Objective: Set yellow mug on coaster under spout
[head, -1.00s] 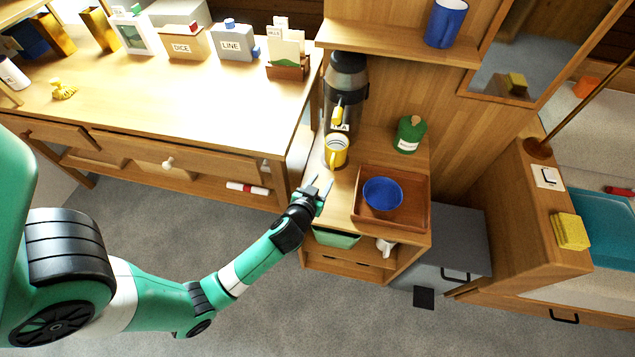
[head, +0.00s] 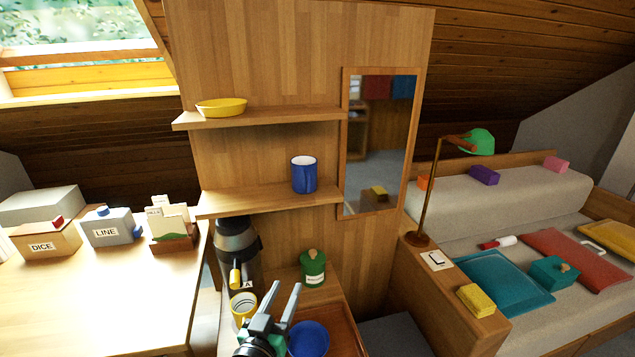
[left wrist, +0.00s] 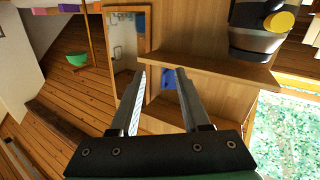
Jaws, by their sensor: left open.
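The yellow mug (head: 243,307) stands upright on the cabinet top, just below the yellow spout (head: 234,278) of the dark dispenser (head: 238,245). I cannot make out a coaster under it; the mug's base is partly out of sight. My left gripper (head: 282,297) is open and empty, to the right of the mug and apart from it in the picture, with its fingers pointing up. The left wrist view shows the same open fingers (left wrist: 160,95) with nothing between them, and the dispenser (left wrist: 262,30) upside down at the top right. My right gripper is not in view.
A green jar (head: 313,268) stands behind the gripper. A blue bowl (head: 308,338) lies in a wooden tray (head: 345,330) to the right. A shelf (head: 265,199) with a blue mug (head: 304,174) overhangs the cabinet. The desk (head: 120,300) is at left.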

